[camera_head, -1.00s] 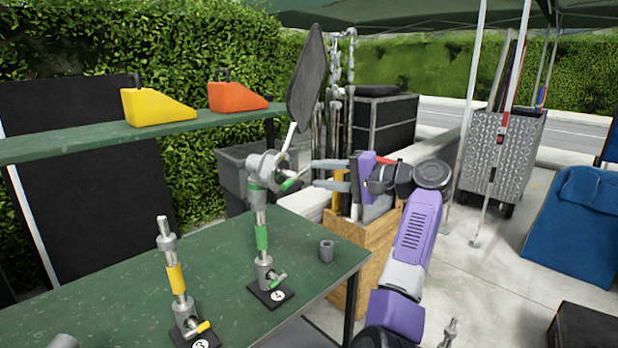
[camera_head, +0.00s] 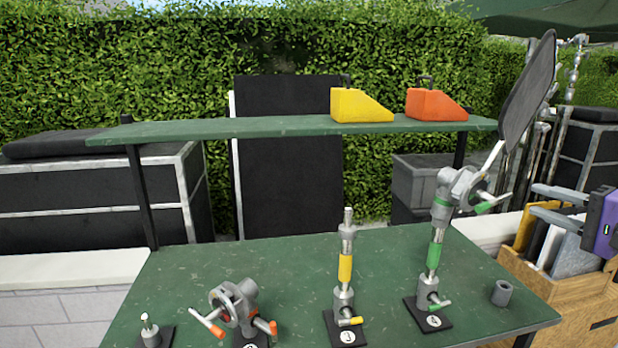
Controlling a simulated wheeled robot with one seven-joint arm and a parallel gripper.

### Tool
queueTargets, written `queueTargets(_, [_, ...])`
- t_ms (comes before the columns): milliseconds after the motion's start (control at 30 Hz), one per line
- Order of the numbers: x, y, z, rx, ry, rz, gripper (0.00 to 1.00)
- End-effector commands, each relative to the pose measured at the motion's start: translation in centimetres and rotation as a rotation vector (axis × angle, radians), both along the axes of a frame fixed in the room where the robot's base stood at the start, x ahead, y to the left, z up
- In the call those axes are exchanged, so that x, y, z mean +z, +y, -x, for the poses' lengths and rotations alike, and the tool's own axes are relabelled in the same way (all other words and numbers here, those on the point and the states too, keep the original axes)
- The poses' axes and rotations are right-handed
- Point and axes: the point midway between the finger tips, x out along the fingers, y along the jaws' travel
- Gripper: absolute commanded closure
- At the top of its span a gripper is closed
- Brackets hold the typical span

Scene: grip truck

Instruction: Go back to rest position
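My gripper (camera_head: 548,202) is at the right edge of the head view, with its two grey fingers pointing left. The fingers are apart with nothing between them, so it is open. Part of its purple body (camera_head: 604,222) shows; the rest of my arm is out of view. The gripper is to the right of the stand with green bands (camera_head: 436,250), which carries a grip head and a dark flag (camera_head: 527,92). The fingers look apart from that stand.
The green table (camera_head: 230,265) also holds a yellow-banded stand (camera_head: 345,268), an orange-handled clamp head (camera_head: 235,300) and a grey cylinder (camera_head: 502,292). A shelf (camera_head: 230,128) bears yellow (camera_head: 358,106) and orange (camera_head: 435,105) wedges. A wooden crate (camera_head: 570,300) stands at right.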

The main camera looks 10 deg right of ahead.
Motion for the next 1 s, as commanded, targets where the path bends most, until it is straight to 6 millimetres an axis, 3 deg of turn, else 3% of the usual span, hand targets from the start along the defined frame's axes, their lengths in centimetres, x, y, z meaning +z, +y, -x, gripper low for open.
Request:
queueTargets(167, [2.7,-4.1,0.1,-0.201,-0.09,0.111,0.65])
queueTargets(333, [1.0,-6.7,1.3,-0.391,-0.1,0.26,0.65])
queueTargets(500, [-2.3,-7.3,2.9,-0.531,-0.08,0.433,0.65])
queueTargets(767, [-8.7,-4.1,6.9,-0.66,-0.043,0.761,0.65])
queueTargets(1000, [-13.6,2.0,11.3,-0.665,-0.049,1.033,0.65])
